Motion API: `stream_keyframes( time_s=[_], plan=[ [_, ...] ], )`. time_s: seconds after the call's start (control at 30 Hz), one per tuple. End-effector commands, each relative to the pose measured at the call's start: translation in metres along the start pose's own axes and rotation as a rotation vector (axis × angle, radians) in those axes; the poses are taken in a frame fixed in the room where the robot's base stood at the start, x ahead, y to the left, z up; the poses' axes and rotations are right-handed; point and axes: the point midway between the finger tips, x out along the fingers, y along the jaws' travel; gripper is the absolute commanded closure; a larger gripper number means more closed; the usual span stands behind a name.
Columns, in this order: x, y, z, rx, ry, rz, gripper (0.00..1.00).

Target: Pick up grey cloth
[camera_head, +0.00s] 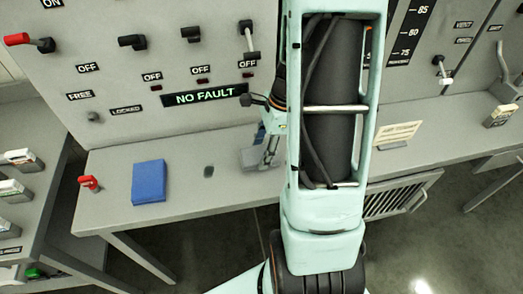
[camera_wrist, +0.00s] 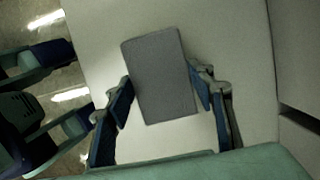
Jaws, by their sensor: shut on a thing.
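The grey cloth (camera_wrist: 160,75) is a flat, dark grey rectangle between the two fingers of my gripper (camera_wrist: 164,100) in the wrist view. The fingers are shut on its two long sides, near its lower half. In the head view, my gripper (camera_head: 268,152) is over the grey desk top, with part of the grey cloth (camera_head: 252,158) showing at its fingertips. My arm hides the area just to the right. I cannot tell whether the cloth is touching the desk or slightly above it.
A blue cloth (camera_head: 149,182) lies flat on the desk (camera_head: 185,205) to the left, near a red-knobbed switch (camera_head: 89,183). A control panel (camera_head: 180,60) with levers rises behind the desk. A cream sign (camera_head: 397,133) stands to the right. The desk between the blue cloth and gripper is mostly clear.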

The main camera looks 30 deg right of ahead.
Motion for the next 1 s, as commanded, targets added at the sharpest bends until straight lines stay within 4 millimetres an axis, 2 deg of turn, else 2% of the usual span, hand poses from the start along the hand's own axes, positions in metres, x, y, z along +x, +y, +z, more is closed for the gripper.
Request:
stream_keyframes(
  time_s=[0.03,0.1,0.4,0.5,0.7,0.83,1.0],
  plan=[
    [-0.012,-0.001,0.004,-0.001,0.0,-0.001,0.7],
    [-0.022,0.002,0.005,0.001,0.0,-0.002,0.7],
    [-0.085,0.047,0.0,0.002,0.0,-0.002,0.7],
    [-0.096,0.072,-0.009,0.007,0.0,-0.003,0.7],
    [-0.115,0.107,-0.021,0.003,0.0,-0.002,0.7],
    [-0.12,0.119,-0.026,0.001,0.0,-0.001,0.7],
    [-0.123,0.126,-0.028,0.0,-0.001,-0.001,0.7]
  ],
)
